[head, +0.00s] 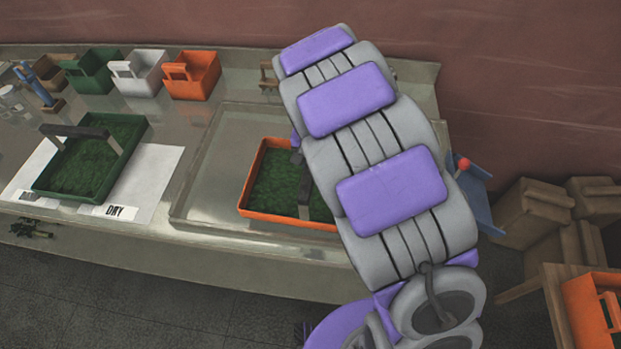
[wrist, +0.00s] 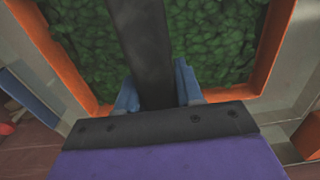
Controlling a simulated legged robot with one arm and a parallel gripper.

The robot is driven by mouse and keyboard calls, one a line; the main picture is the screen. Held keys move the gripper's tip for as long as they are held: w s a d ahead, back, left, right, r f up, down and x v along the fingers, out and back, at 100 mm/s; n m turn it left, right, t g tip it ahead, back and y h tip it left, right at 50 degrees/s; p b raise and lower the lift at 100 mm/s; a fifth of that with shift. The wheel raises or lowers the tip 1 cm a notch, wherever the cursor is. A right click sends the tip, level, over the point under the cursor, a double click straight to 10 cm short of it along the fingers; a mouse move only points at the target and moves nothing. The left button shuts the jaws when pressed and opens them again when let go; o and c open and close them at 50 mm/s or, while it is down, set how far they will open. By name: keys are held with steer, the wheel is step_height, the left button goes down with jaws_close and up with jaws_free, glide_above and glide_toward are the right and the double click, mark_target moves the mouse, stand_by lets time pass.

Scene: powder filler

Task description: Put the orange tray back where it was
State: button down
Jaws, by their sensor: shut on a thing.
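The orange tray (head: 287,217), filled with green leaves, sits in or just over the shallow sink-like recess of the metal counter in the head view. Its right part is hidden behind my arm. In the wrist view the orange tray (wrist: 262,75) fills the upper part, with a dark handle (wrist: 140,40) running across the leaves. My gripper (wrist: 157,95) has its blue fingers on both sides of this handle and is shut on it. I cannot tell whether the tray touches the surface below.
A green tray (head: 124,165) with leaves stands on a white sheet (head: 158,175) marked DRY at the left. Green (head: 92,75), white (head: 138,75) and orange (head: 192,78) bins line the counter's back. Wooden boxes (head: 532,212) and another orange bin (head: 590,305) are at right.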

steer(key=s+a+m, duration=0.4)
steer(key=s+a, duration=0.3)
steer(key=a, duration=0.2)
steer(key=w+d+f, duration=0.1)
steer(key=w+d, duration=0.1)
steer(key=w, duration=0.2)
steer(key=w+d+f+b, duration=0.1)
steer(key=w+d+f, duration=0.1)
steer(key=w, duration=0.2)
steer(key=w+d+f, duration=0.1)
steer(key=w+d, duration=0.1)
steer(key=w, duration=0.3)
steer(key=shift+d+f+b, duration=0.2)
steer(key=shift+d+b, duration=0.1)
steer(key=shift+b, duration=0.1)
steer(key=shift+d+f, duration=0.1)
steer(key=shift+f, duration=0.15)
steer(key=shift+d+r, duration=0.15)
steer(key=shift+d, duration=0.65)
steer(key=c, duration=0.9)
jaws_free()
steer(key=shift+c, duration=0.2)
steer(key=shift+o, duration=1.1)
steer(key=shift+a, duration=0.75)
steer(key=shift+d, duration=0.55)
steer(key=shift+r, duration=0.15)
step_height(320, 180, up, 12)
steer(key=p, duration=0.1)
steer(key=shift+f+p, duration=0.2)
steer(key=shift+p, duration=0.1)
